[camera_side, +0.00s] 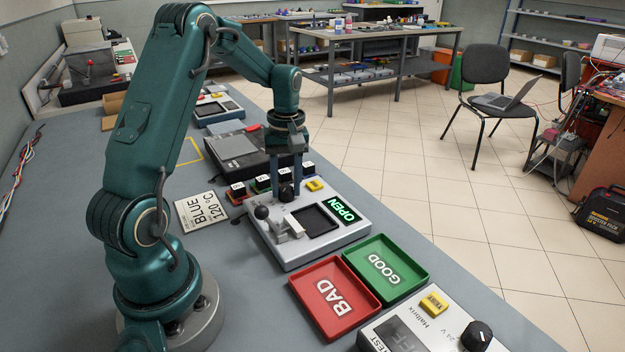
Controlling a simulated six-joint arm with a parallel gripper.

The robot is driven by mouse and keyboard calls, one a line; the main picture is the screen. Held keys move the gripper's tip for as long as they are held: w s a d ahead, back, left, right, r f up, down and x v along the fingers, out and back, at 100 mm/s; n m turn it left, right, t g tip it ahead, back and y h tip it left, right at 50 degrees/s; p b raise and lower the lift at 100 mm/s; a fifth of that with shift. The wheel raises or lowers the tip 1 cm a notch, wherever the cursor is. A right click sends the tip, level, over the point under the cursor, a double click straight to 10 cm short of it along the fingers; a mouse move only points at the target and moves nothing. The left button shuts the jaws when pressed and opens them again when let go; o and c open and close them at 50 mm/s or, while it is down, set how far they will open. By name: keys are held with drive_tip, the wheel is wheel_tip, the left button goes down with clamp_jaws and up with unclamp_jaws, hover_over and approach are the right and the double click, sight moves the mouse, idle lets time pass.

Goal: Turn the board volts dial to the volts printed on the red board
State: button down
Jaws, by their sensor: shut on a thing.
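The tester has a dark recessed window, a green display reading OPEN, a yellow button and a lever with a black ball. A small red board (240,200) with a black block stands just behind the tester, left of several similar boards. Its printed volts are too small to read. Another black dial (477,336) is on a second unit at the bottom right.
A red BAD tray (342,329) and a green GOOD tray (422,278) lie in front of the tester. A card (202,211) reads BLUE 120 °C, left of the boards. A dark case (232,167) is behind. The bench at left is mostly clear.

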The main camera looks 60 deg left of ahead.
sight(288, 189)
drive_tip(key=m, duration=0.4)
drive_tip(key=shift+r, duration=0.1)
drive_tip(key=shift+m, duration=1.9)
drive_tip(key=shift+c, duration=2.3)
unclamp_jaws()
drive_tip(key=shift+d+r, duration=0.1)
drive_tip(key=shift+r, duration=2.45)
drive_tip(key=shift+d+m, duration=0.1)
drive_tip(key=shift+m, duration=0.2)
